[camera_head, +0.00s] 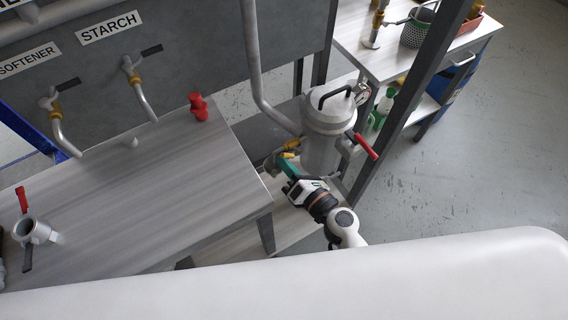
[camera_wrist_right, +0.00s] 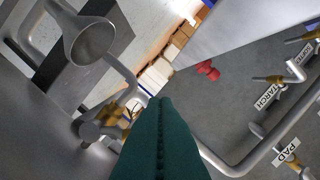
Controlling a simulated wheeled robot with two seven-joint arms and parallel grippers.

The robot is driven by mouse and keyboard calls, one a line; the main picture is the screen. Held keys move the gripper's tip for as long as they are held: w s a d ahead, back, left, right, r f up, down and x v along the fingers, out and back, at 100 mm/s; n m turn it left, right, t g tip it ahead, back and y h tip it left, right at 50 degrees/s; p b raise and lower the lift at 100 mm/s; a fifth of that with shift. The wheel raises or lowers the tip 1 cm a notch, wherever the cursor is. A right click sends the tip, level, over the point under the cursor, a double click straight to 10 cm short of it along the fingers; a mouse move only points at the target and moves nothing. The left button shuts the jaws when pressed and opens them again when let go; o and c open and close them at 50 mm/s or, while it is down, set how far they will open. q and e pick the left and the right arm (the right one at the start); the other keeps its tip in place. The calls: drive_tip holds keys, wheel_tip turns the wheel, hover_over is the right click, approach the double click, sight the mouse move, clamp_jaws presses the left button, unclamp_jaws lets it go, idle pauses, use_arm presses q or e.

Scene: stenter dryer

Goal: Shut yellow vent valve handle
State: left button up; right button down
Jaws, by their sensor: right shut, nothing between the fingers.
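The yellow vent valve handle (camera_head: 292,144) is small and sits low on the left side of the grey metal vessel (camera_head: 322,150). In the right wrist view, yellow valve parts (camera_wrist_right: 112,114) show on a pipe fitting just left of my fingers. My right gripper (camera_head: 281,158) has teal fingers, shut and empty, pointing up-left, just below the yellow handle in the head view. I cannot tell whether the fingers touch it. In the right wrist view the shut fingers (camera_wrist_right: 160,102) hide part of what lies behind them. My left gripper is not in view.
A red-handled valve (camera_head: 365,146) sticks out on the vessel's right. A grey pipe (camera_head: 256,75) runs down to the vessel, and a dark post (camera_head: 408,85) stands to its right. A grey worktop (camera_head: 150,195) with a red fitting (camera_head: 198,106) lies left.

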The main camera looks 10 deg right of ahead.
drive_tip(key=shift+w+d+r+m+p, duration=0.35)
drive_tip(key=shift+d+r+m+p, duration=0.35)
drive_tip(key=shift+d+m+p, duration=0.35)
drive_tip(key=shift+w+d+r+m+p, duration=0.3)
drive_tip(key=shift+d+r+m+p, duration=0.45)
drive_tip(key=shift+p, duration=0.5)
